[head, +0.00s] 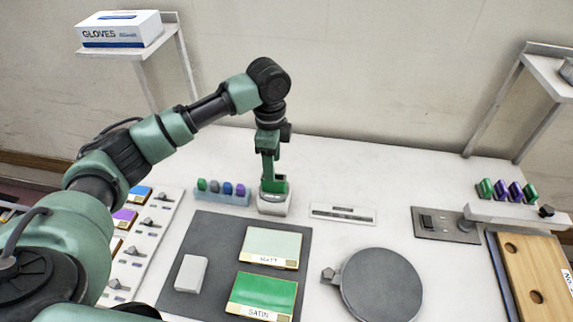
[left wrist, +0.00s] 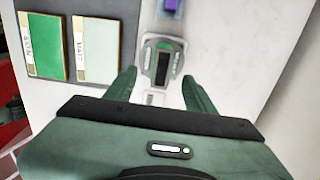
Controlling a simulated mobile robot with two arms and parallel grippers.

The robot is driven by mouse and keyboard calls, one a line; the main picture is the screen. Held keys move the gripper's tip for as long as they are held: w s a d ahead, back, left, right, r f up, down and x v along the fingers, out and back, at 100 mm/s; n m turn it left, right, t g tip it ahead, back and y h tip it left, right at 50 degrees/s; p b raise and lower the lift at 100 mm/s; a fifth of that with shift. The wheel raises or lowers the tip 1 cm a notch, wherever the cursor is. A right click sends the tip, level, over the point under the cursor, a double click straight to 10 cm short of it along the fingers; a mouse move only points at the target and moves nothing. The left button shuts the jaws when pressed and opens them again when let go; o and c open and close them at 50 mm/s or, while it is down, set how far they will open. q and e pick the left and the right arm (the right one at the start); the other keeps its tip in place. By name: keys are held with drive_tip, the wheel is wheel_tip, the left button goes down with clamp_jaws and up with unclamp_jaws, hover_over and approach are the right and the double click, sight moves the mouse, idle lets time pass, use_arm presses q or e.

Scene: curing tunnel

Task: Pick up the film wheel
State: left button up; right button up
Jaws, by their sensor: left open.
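I cannot make out for certain which thing is the film wheel. My left gripper (head: 272,178) points down at a small white and green device with a dark window, which shows between the fingers in the left wrist view (left wrist: 162,62). In the head view its white base (head: 273,204) shows below the gripper, which hides part of it. My left gripper in the left wrist view (left wrist: 160,82) is open, with a finger on each side of the device and gaps visible. A round grey disc (head: 382,286) with a small grey knob (head: 328,275) lies at front right. My right gripper is not in view.
A blue rack (head: 222,196) with several coloured pieces stands left of the device. A dark mat (head: 217,233) holds the MATT panel (head: 271,246), SATIN panel (head: 262,296) and a white block (head: 191,273). A flat ruler-like strip (head: 342,213) and switch plate (head: 445,224) lie right.

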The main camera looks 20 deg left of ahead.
sight(274, 189)
use_arm(q)
drive_tip(key=shift+w+f, duration=0.2)
drive_tip(key=shift+f, duration=0.35)
drive_tip(key=shift+s+f+p, duration=0.25)
drive_tip(key=shift+f+p, duration=0.3)
drive_tip(key=shift+f, duration=0.25)
drive_tip(key=f+p, duration=0.1)
drive_tip(key=f, duration=0.3)
drive_tip(key=shift+w+f+p, duration=0.2)
drive_tip(key=shift+f+p, duration=0.05)
drive_tip(key=shift+p, duration=0.1)
drive_tip(key=shift+f, duration=0.2)
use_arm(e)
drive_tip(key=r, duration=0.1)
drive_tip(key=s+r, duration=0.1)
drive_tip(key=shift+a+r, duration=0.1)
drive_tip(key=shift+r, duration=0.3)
use_arm(q)
clamp_jaws()
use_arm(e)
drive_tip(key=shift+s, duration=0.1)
